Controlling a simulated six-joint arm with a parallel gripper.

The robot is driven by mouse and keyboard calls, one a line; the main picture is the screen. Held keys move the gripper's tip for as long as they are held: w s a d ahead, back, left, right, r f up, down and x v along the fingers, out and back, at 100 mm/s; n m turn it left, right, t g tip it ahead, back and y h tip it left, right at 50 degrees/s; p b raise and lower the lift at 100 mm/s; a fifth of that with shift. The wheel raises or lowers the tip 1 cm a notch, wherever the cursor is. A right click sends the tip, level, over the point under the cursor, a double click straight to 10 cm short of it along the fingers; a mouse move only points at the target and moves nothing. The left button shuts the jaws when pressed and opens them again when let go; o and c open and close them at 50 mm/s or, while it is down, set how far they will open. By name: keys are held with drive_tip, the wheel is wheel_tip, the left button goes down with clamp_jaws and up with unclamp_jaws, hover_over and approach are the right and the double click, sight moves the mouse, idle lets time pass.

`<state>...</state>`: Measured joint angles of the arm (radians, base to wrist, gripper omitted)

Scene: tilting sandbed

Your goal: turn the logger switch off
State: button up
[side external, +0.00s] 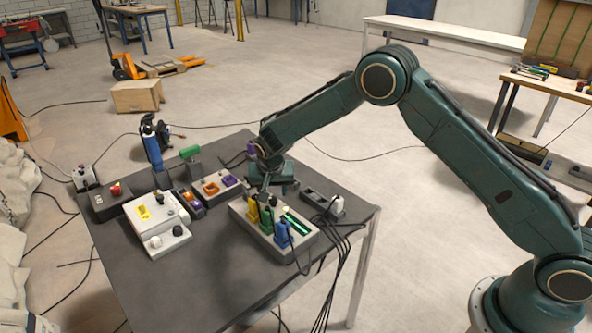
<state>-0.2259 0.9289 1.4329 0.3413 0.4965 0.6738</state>
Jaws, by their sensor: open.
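My gripper (268,192) points down over the back edge of a light grey box (262,236) on the dark table. It is open. I cannot tell whether it touches the box. The box bears upright yellow, green and blue parts, a green strip and a dark knob close to the gripper. A white box (160,240) with a yellow panel and knobs stands to the left. A dark box (98,205) with a red button stands at the far left. I cannot tell which of these carries the logger switch; no label is readable.
A grey socket strip (318,203) with a white plug (337,206) lies right of the gripper, cables running over the table edge. The front of the dark table (175,295) is clear.

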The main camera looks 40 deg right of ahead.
sight(273, 198)
drive_tip(key=shift+x, duration=2.1)
drive_tip(key=c, duration=1)
